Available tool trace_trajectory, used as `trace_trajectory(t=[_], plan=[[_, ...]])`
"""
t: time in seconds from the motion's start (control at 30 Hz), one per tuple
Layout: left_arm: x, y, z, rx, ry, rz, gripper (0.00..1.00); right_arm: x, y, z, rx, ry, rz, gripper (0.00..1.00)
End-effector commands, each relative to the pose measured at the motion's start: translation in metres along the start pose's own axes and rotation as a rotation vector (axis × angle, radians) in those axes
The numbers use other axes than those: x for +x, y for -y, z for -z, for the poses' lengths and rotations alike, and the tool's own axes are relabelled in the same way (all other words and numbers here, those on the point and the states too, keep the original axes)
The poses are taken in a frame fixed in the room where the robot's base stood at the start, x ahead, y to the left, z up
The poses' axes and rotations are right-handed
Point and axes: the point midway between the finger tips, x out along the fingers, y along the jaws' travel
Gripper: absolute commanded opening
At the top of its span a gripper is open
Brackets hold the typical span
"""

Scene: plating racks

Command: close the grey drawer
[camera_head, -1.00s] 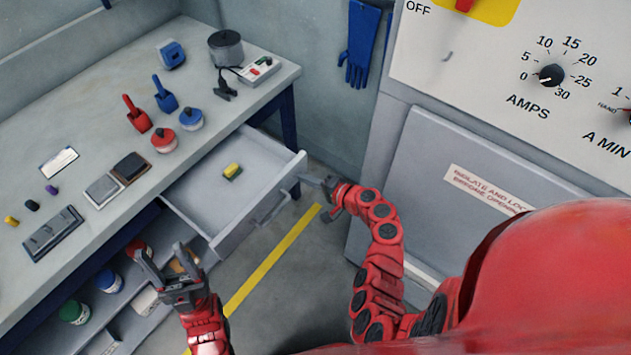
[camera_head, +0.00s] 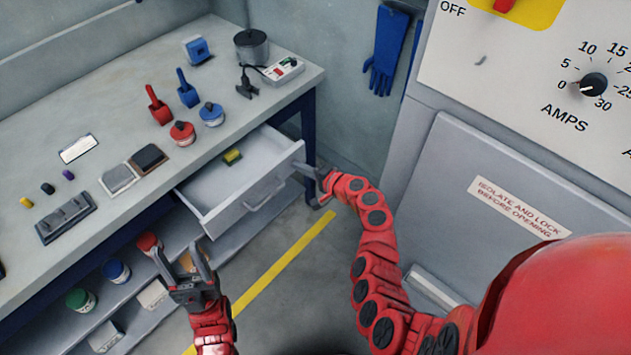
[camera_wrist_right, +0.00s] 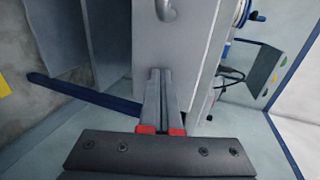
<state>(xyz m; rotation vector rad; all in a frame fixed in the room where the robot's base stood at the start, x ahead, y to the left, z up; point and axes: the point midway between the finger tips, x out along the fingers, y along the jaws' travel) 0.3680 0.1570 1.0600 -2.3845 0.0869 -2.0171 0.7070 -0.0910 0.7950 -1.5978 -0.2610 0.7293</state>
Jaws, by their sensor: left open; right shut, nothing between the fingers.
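The grey drawer (camera_head: 240,207) is partly open under the workbench top in the head view, with a yellow item (camera_head: 232,157) inside near its back. Its front has a bar handle (camera_head: 265,193). My right gripper (camera_head: 299,168) is shut and empty, its fingertips at the far right end of the drawer front. In the right wrist view its closed fingers (camera_wrist_right: 160,76) lie against or very near the drawer front (camera_wrist_right: 181,65); exact contact is hard to tell. My left gripper (camera_head: 180,254) is open and empty, in front of the lower shelf, left of the drawer.
The shelf below holds several jars. A grey cabinet (camera_head: 490,200) stands at right. Floor with a yellow line (camera_head: 285,262) is clear.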

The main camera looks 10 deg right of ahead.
Motion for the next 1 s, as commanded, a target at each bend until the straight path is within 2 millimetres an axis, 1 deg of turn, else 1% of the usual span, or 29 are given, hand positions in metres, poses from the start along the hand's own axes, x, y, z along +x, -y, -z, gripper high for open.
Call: trace_trajectory(t=[0.03, 0.2, 0.3, 0.5, 0.7, 0.8, 1.0], plan=[[-0.014, -0.001, -0.002, 0.0, 0.0, 0.0, 0.56, 0.017, 0.0, -0.001, -0.004, 0.004, 0.004, 0.0], [-0.042, -0.002, -0.007, 0.0, 0.0, 0.0, 0.56, 0.063, 0.012, -0.001, -0.007, 0.006, 0.003, 0.0], [-0.058, -0.003, -0.01, 0.0, 0.0, 0.0, 0.56, 0.086, 0.019, 0.0, -0.007, 0.003, 0.002, 0.0], [-0.093, -0.005, -0.016, 0.0, 0.0, 0.0, 0.56, 0.123, 0.029, -0.001, -0.005, 0.004, 0.0, 0.0], [-0.124, -0.006, -0.021, 0.0, 0.0, 0.0, 0.56, 0.15, 0.04, 0.0, -0.006, 0.001, 0.0, 0.0], [-0.134, -0.007, -0.023, 0.0, 0.0, 0.0, 0.56, 0.16, 0.044, 0.0, -0.005, 0.0, -0.001, 0.0], [-0.145, -0.007, -0.025, 0.0, 0.0, 0.0, 0.56, 0.17, 0.052, 0.0, -0.002, 0.001, 0.001, 0.0]])
